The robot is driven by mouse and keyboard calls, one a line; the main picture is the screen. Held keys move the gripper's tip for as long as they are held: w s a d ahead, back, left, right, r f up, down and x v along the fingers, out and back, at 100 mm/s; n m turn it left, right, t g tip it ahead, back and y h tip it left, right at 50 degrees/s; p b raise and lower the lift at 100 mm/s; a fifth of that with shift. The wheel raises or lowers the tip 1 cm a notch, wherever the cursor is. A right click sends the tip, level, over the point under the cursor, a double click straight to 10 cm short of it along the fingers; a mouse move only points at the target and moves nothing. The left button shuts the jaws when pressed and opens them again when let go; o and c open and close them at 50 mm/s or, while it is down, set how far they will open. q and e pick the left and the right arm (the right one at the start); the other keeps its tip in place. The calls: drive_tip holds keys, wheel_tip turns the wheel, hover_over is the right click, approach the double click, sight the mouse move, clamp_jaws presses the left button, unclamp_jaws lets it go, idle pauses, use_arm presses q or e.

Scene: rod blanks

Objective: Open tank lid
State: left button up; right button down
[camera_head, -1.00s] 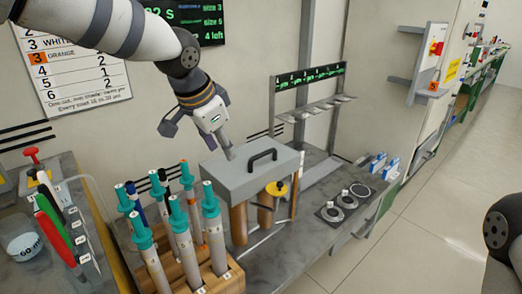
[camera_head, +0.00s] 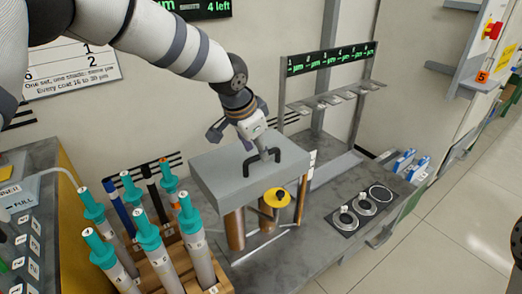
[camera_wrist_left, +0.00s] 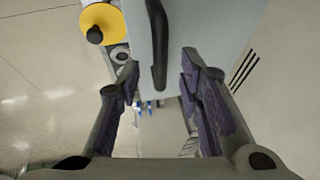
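The tank lid (camera_head: 225,180) is a grey box-like slab, level and in place above copper-coloured cylinders (camera_head: 235,230). A black bar handle (camera_head: 247,168) stands on its top. My left gripper (camera_head: 240,143) is just above the lid at the handle, partly covering it. In the left wrist view, its two fingers (camera_wrist_left: 160,75) are spread, with the black handle (camera_wrist_left: 158,50) lying between them towards the far end and a gap on each side. I cannot tell whether a finger touches the handle.
A wooden rack (camera_head: 175,265) of teal-capped rods stands left of the tank. Round dials (camera_head: 345,218) lie to the right on the grey bench. A slotted stand with a lit display (camera_head: 330,57) is behind.

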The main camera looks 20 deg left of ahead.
use_arm(q)
drive_tip(key=shift+x, duration=0.9)
clamp_jaws()
drive_tip(key=shift+w+r, duration=0.1)
